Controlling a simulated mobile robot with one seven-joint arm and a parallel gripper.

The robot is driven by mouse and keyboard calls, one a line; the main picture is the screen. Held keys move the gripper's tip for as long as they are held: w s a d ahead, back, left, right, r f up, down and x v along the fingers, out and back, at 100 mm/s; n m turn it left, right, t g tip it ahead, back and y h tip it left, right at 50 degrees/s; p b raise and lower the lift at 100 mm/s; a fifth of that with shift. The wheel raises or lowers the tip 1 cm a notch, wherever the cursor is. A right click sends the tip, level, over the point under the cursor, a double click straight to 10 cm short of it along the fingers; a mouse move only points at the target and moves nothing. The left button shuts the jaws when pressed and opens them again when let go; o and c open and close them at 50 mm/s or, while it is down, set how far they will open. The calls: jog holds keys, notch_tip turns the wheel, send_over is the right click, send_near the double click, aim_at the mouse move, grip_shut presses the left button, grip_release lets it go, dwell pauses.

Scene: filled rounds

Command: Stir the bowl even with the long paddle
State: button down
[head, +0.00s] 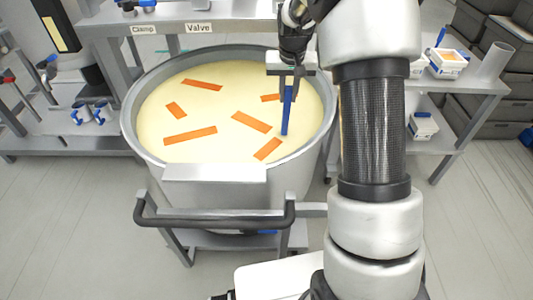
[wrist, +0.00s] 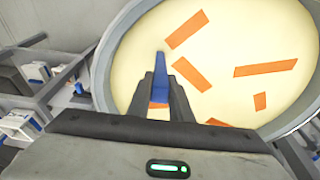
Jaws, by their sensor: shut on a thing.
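A large grey metal bowl (head: 129,130) on a wheeled frame holds pale yellow contents (head: 210,110). Several orange strips lie scattered on the surface, such as one at the lower left (head: 190,135) and one near the middle (head: 251,122). My gripper (head: 289,85) is over the right side of the bowl, shut on the blue long paddle (head: 285,118). The paddle points down, and its lower end meets the yellow surface; how deep it goes is unclear. In the wrist view the paddle (wrist: 158,68) shows between my gripper's fingers (wrist: 160,100), with orange strips around it.
A grey bench with signs "Clamp" (head: 143,30) and "Valve" (head: 198,28) stands behind the bowl. A side table (head: 480,80) with boxes is at the right. The bowl's cart has a dark push handle (head: 215,219) in front. Floor at the left front is clear.

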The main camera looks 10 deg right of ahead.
jog(key=w+a+p, duration=0.4)
jog(key=w+a, duration=0.1)
jog(key=w, duration=0.3)
jog(key=s+a+b, duration=0.2)
jog(key=s+a, duration=0.3)
jog(key=a, duration=0.5)
jog(key=s+d, duration=0.1)
jog(key=d, duration=0.7)
jog(key=shift+s+d+b, duration=0.3)
jog(key=shift+s+d, duration=0.05)
jog(key=shift+d, duration=0.05)
